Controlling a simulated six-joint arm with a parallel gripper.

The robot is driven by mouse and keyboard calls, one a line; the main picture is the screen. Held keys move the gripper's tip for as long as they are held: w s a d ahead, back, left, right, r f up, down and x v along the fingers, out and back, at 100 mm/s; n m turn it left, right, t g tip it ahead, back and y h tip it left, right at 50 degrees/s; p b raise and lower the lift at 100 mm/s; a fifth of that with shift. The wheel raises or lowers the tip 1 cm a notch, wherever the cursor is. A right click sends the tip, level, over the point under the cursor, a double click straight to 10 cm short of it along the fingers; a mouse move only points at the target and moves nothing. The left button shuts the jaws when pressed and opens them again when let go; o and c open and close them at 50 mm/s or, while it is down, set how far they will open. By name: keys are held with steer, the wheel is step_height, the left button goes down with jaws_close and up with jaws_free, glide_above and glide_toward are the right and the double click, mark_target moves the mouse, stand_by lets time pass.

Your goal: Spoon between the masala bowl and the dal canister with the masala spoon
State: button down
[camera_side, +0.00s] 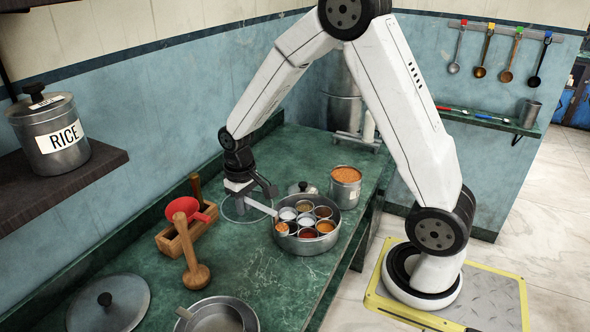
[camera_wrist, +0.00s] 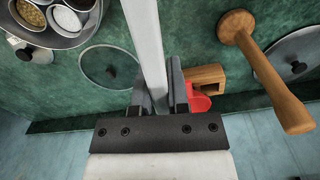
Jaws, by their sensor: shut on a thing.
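The masala bowl (camera_side: 307,249) is a round steel tin holding several small cups of coloured spices; part of it shows at the top left of the wrist view (camera_wrist: 88,33). The dal canister (camera_side: 345,194) is a steel pot full of orange dal, standing just behind the tin. My gripper (camera_side: 250,192) is left of and above the tin, shut on the masala spoon (camera_side: 262,208). The spoon's pale flat handle slopes down to the tin's left rim; in the wrist view it runs up out of frame (camera_wrist: 146,40). I cannot make out the spoon's scoop or any load.
A glass lid (camera_wrist: 110,66) lies on the counter beneath my gripper. A red funnel (camera_side: 190,200), a wooden box (camera_side: 178,240) and a wooden masher (camera_side: 192,262) stand to the left. A steel pan (camera_side: 218,316) and a lid (camera_side: 108,305) are in front.

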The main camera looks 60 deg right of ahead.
steer(key=s+d+f+m, duration=0.1)
steer(key=s+d+m, duration=0.2)
steer(key=d, duration=0.7)
steer(key=s+d+f+m, duration=0.1)
steer(key=s+d+m, duration=0.2)
steer(key=d, duration=0.8)
steer(key=s+d+f+m, duration=0.1)
steer(key=s+d+m, duration=0.2)
steer(key=d, duration=0.7)
steer(key=shift+s+d+f+m, duration=0.2)
steer(key=shift+s+d+m, duration=0.1)
steer(key=shift+m, duration=0.4)
steer(key=shift+a+f+g, duration=0.1)
steer(key=shift+g, duration=0.3)
steer(key=shift+w+a+f+g+h, duration=0.25)
steer(key=shift+w+f+g+h, duration=0.3)
steer(key=shift+g+h, duration=1.55)
steer(key=shift+w+a+f+g+h, duration=0.3)
steer(key=shift+f+g+h, duration=0.6)
steer(key=shift+g, duration=2.2)
steer(key=shift+w+a+f+g+h, duration=0.15)
steer(key=shift+w+f+g+h, duration=0.35)
steer(key=shift+g+h, duration=1.65)
steer(key=shift+g+y, duration=0.35)
steer(key=shift+g, duration=0.2)
steer(key=shift+r, duration=0.1)
